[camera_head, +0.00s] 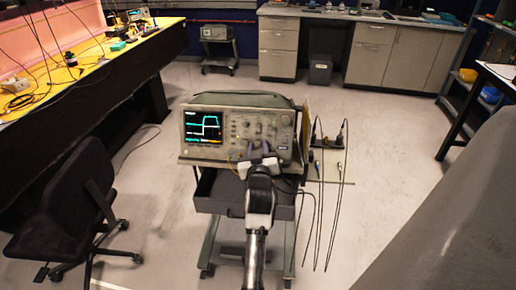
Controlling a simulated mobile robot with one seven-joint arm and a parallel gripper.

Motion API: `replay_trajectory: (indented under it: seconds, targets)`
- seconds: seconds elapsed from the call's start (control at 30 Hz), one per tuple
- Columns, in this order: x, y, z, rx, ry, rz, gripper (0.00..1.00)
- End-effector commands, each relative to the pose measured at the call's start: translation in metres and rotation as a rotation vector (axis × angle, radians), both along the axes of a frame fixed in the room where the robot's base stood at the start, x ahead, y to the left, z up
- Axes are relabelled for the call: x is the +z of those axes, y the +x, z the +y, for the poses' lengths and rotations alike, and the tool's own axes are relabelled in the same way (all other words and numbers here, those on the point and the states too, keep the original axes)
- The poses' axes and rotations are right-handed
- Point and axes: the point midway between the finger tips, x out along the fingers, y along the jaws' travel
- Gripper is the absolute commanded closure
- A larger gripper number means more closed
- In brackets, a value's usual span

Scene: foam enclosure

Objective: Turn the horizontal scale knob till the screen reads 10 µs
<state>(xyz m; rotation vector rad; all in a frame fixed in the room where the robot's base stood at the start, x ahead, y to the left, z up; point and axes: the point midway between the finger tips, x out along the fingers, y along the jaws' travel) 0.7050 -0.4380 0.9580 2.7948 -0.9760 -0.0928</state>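The oscilloscope (188,146) stands on a cart in the middle of the head view, its front facing me. Its screen (203,125) is lit on the left of the front, with a cyan trace. The text on it is too small to read. Knobs and buttons (245,124) fill the right part of the panel. My gripper (262,145) is in front of the lower right part of the panel, its two fingers apart. It hides part of the lower controls. I cannot tell which knob is the horizontal scale knob, or whether the fingers touch one.
The cart has an open dark drawer (218,193) under the oscilloscope. Cables (318,215) hang from its right side. A dark chair (65,215) and a workbench (90,85) stand at left. A large grey surface (450,210) fills the right foreground. Light floor lies around the cart.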

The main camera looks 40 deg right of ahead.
Motion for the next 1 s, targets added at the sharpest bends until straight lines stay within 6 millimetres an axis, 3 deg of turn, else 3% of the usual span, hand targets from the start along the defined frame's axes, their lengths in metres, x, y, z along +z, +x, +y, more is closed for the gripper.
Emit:
replay_trajectory:
  seconds: [0.03, 0.23, 0.67, 1.0]
  targets:
    - [0.0, 0.0, 0.0001, 0.0, 0.0, 0.0, 0.75]
    - [0.0, -0.0002, 0.0003, 0.0, 0.0, 0.0, 1.0]
    - [-0.0029, -0.0011, -0.0011, 0.035, -0.057, 0.055, 1.0]
    - [-0.0026, -0.0024, -0.0035, 0.148, -0.237, 0.235, 1.0]
